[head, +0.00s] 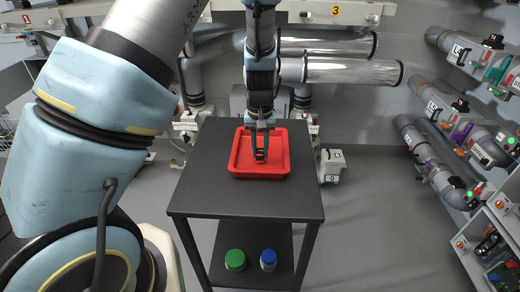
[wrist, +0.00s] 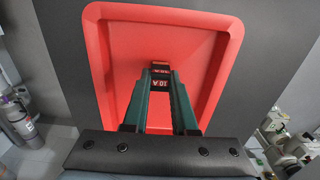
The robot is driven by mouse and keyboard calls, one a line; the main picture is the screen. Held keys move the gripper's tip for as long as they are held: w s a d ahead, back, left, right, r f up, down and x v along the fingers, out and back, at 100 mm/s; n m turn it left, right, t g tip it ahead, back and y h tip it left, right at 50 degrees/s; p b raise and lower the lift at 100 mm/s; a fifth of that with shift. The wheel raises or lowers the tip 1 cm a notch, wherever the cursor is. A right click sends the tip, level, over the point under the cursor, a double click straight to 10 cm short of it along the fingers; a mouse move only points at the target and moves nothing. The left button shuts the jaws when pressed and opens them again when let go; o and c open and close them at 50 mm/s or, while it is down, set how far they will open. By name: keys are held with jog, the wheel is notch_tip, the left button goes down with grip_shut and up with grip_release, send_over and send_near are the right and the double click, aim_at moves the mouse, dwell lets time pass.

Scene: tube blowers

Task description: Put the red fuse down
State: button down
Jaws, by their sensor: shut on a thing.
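My gripper (head: 260,152) points down over the red tray (head: 238,172) on the dark table. Its green and black fingers (wrist: 160,98) show in the wrist view, shut on a small dark fuse (wrist: 160,74) with red markings that seem to read 10A upside down. The fuse is between the fingertips, over the middle of the tray floor. I cannot tell whether its underside touches the tray. In the head view the fuse is small and dark, partly hidden by the fingers. The tray also shows in the wrist view (wrist: 100,60), with bare floor around the fuse.
The tray lies on the black table top (head: 245,202), with bare surface in front of it. A green-lidded jar (head: 235,260) and a blue-lidded jar (head: 268,260) stand on the lower shelf. Pipes and panels line the back and right walls. Silver tubes (head: 350,71) run behind the table.

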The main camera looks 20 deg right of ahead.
aim_at(260, 151)
jog(key=shift+f, duration=0.3)
jog(key=c, duration=0.7)
grip_release()
notch_tip(260, 151, up, 12)
jog(key=b, duration=0.2)
jog(key=s+a+n, duration=0.2)
jog(key=a, duration=1.3)
jog(key=s+a+r+n+t, duration=0.1)
jog(key=s+a, duration=0.1)
jog(key=a, duration=1.3)
jog(key=shift+r+n+t, duration=0.2)
jog(key=shift+n+t, duration=0.1)
jog(key=shift+n, duration=0.1)
jog(key=shift+a, duration=0.1)
